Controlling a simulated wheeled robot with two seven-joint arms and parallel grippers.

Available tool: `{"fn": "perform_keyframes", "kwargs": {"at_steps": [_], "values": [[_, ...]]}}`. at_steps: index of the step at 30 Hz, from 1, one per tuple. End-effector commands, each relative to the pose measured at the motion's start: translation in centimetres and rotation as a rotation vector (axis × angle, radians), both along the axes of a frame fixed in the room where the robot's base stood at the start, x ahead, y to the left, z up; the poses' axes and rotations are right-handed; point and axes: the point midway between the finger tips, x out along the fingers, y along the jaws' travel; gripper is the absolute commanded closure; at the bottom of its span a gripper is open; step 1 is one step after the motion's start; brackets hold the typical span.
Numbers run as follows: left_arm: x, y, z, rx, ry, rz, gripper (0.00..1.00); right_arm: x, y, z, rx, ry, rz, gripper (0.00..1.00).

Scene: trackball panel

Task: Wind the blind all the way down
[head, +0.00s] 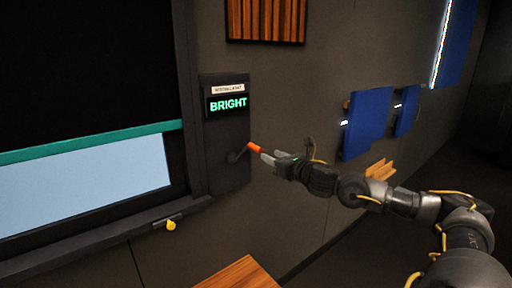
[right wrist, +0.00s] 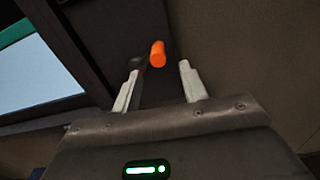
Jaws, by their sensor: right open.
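The dark blind (head: 85,75) hangs in the window at the left, with a teal bottom bar (head: 90,143). A strip of pale window (head: 85,185) shows below the bar. A dark wall panel (head: 226,170) beside the window has a green "BRIGHT" display (head: 228,104) and a crank with an orange handle (head: 254,148). My right gripper (head: 268,157) is at the handle's right end in the head view. In the right wrist view the orange handle (right wrist: 157,54) lies ahead of and between the open fingertips (right wrist: 160,68); contact is unclear. My left gripper is not in view.
A window sill (head: 100,237) with a yellow knob (head: 171,225) runs below the window. A wooden surface (head: 240,274) stands at the bottom. Blue panels (head: 367,122) and a slatted wooden panel (head: 266,20) are on the wall.

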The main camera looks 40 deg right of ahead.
Motion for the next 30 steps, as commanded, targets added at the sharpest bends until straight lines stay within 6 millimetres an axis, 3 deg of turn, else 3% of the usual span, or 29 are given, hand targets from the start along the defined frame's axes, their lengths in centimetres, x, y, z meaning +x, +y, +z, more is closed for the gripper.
{"fn": "perform_keyframes", "kwargs": {"at_steps": [3, 15, 21, 30], "values": [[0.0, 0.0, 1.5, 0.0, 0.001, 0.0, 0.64, 1.6, 0.4, 0.7, 0.008, -0.005, 0.007, 0.57], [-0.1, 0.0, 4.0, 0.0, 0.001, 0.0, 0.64, 8.1, 0.1, 0.3, 0.006, -0.001, 0.004, 0.57], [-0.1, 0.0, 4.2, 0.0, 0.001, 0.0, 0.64, 9.3, 0.1, 0.0, 0.003, 0.002, 0.005, 0.57], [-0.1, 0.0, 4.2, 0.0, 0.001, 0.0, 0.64, 9.4, 0.1, 0.0, 0.002, 0.002, 0.005, 0.59]]}}
